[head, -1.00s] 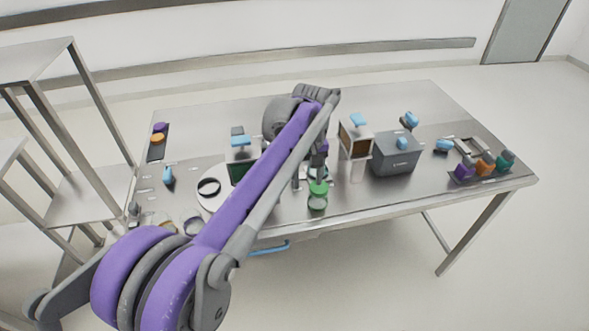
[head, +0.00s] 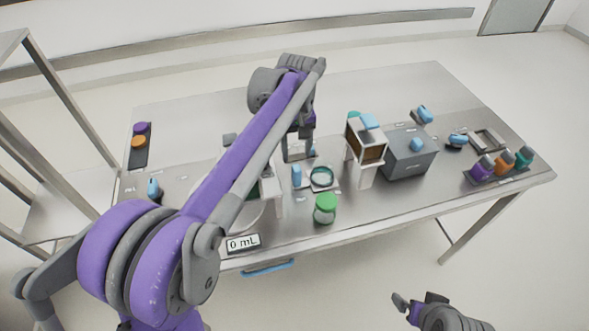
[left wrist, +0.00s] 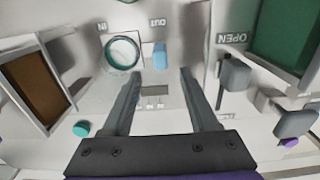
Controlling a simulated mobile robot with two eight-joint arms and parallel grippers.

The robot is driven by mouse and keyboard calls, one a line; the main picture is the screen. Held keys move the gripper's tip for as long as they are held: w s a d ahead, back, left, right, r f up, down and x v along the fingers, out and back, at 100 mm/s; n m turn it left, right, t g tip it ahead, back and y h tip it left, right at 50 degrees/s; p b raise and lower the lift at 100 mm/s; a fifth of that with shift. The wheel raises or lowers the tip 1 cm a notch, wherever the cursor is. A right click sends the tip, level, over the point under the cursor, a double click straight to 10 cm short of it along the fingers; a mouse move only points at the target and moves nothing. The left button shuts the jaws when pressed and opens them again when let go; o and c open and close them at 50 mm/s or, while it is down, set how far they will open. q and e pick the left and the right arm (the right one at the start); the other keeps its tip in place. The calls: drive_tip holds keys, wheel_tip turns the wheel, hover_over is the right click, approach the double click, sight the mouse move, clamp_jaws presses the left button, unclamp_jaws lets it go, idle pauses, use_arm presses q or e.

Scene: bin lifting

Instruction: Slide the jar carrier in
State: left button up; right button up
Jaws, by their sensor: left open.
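The jar carrier shows as a dark-rimmed ring (head: 321,177) with a blue handle (head: 297,176) at its left, on the table's middle. In the left wrist view the ring (left wrist: 122,53) lies by the IN label and the blue handle (left wrist: 160,55) by the OUT label. My left gripper (left wrist: 160,76) is open, with its fingers apart either side of the handle's line and nothing held. In the head view the left gripper (head: 299,148) hangs just behind the carrier. A green-lidded jar (head: 326,207) stands in front of it. My right gripper (head: 420,303) is at the bottom edge, its jaws unclear.
A white brown-windowed box (head: 366,140) and a grey box (head: 408,157) stand right of the carrier. Coloured-top containers (head: 502,162) sit at the far right. A 0 mL display (head: 243,243) is at the front left. The back of the table is clear.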

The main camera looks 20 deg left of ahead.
sight(297, 175)
use_arm(q)
wheel_tip(297, 175, down, 10)
drive_tip(key=shift+f+b, duration=0.15)
drive_tip(key=shift+b, duration=0.15)
drive_tip(key=shift+c, duration=0.2)
clamp_jaws()
drive_tip(key=shift+d, duration=0.1)
idle(1.2)
